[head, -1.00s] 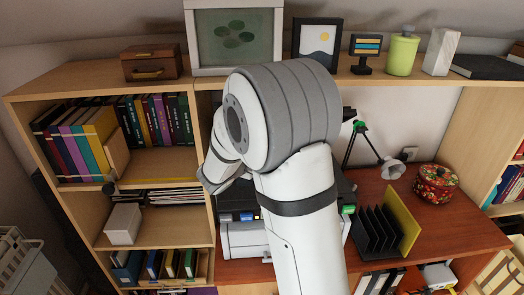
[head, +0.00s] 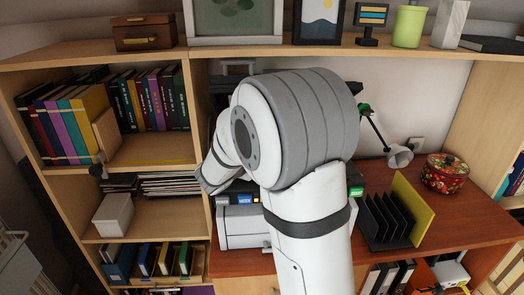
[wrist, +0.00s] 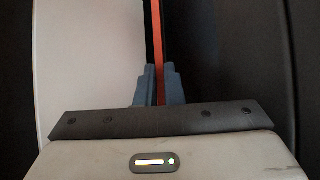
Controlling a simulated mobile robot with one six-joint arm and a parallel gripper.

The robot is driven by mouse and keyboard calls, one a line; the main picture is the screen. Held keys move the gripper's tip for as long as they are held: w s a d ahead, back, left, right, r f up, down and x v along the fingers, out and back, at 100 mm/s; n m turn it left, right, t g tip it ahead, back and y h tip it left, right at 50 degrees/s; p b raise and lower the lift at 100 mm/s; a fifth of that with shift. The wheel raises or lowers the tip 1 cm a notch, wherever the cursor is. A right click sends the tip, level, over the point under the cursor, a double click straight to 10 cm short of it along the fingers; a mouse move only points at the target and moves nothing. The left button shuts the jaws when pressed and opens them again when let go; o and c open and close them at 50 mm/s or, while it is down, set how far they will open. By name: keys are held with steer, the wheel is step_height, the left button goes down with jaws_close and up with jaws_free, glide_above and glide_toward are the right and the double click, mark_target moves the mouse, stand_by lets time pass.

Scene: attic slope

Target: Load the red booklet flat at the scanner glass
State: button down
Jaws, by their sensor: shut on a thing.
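My gripper (wrist: 158,88) shows in the wrist view with its two blue-grey fingers close together. They are shut on a thin red strip, the red booklet (wrist: 158,45) seen edge-on, which runs away from the fingers. In the head view the gripper and booklet are hidden behind my arm. A dark machine with a blue-lit button (head: 244,199) and a green START button (head: 356,191), apparently the scanner, stands on the desk, mostly covered by my arm. Its glass cannot be seen in the head view.
A pale flat surface (wrist: 90,60) fills the wrist view's left side; the right side is dark. A black file rack (head: 385,222) with a yellow panel and a red flowered pot (head: 445,172) stand on the desk's right. A bookshelf (head: 150,150) stands at left.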

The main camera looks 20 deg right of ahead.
steer(key=shift+f, duration=0.35)
steer(key=c, duration=1.5)
jaws_free()
steer(key=shift+s+f, duration=0.1)
steer(key=shift+f, duration=0.1)
steer(key=s+a+p, duration=0.1)
steer(key=a, duration=0.1)
steer(key=s+a+g+y+p, duration=0.1)
steer(key=p, duration=0.1)
steer(key=s+a+y+p, duration=0.1)
steer(key=s+a, duration=0.1)
steer(key=shift+a+r+g, duration=0.3)
steer(key=shift+r+g, duration=0.1)
steer(key=shift+f, duration=0.2)
steer(key=shift+r, duration=0.1)
